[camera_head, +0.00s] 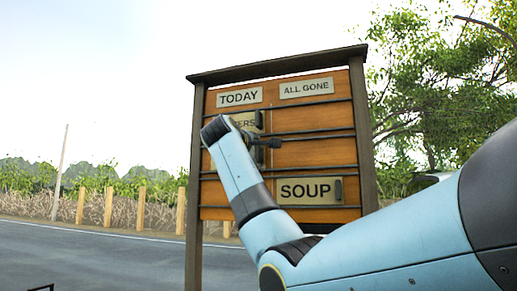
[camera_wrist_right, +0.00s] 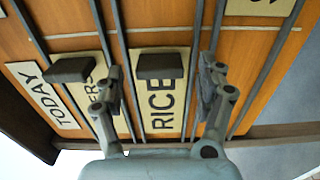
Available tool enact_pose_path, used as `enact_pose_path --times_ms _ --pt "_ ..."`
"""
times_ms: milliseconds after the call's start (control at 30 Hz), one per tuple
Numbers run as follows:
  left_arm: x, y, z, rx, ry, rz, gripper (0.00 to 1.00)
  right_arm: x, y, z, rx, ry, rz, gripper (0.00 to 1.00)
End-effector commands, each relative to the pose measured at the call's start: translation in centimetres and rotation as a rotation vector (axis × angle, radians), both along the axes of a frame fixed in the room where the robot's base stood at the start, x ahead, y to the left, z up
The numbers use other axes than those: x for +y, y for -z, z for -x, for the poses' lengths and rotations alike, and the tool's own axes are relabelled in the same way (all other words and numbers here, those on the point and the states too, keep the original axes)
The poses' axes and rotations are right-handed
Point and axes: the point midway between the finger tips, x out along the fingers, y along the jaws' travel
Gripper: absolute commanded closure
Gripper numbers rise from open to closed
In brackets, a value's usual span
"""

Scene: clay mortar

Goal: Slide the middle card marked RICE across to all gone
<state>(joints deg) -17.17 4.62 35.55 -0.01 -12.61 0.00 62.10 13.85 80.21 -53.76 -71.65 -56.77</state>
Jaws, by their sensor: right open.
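The RICE card (camera_wrist_right: 161,110) is a cream plate with a dark handle (camera_wrist_right: 160,66), in the middle row on the TODAY side in the right wrist view. In the head view my arm hides it. My right gripper (camera_wrist_right: 158,80) is open, one finger on each side of the RICE card and its handle; I cannot tell whether either touches. In the head view the right gripper (camera_head: 267,143) is at the board's middle row. The ALL GONE sign (camera_head: 306,88) is at the board's top right. My left gripper is not in view.
A card ending in ERS (camera_head: 244,121) is in the top row under the TODAY sign (camera_head: 239,97). The SOUP card (camera_head: 304,191) is in the bottom row on the ALL GONE side. Dark rails (camera_head: 313,167) divide the rows. The middle row's right part (camera_head: 322,150) is bare.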

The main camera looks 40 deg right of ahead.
Motion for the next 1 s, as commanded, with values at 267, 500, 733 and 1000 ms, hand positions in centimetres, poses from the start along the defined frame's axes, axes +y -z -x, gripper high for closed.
enact_pose_path --times_ms 267,500,733,1000 --pt "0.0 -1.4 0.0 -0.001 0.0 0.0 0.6 -2.6 -0.1 -1.3 0.0 0.0 0.0 0.27" --pt "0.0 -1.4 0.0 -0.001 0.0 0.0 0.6 -2.7 0.1 -1.4 -0.001 -0.002 0.0 0.27" --pt "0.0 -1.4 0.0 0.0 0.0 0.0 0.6 -2.7 0.1 -1.4 -0.001 -0.001 0.0 0.52" --pt "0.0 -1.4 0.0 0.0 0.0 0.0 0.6 -2.7 0.1 -1.4 0.0 -0.001 -0.001 0.87"
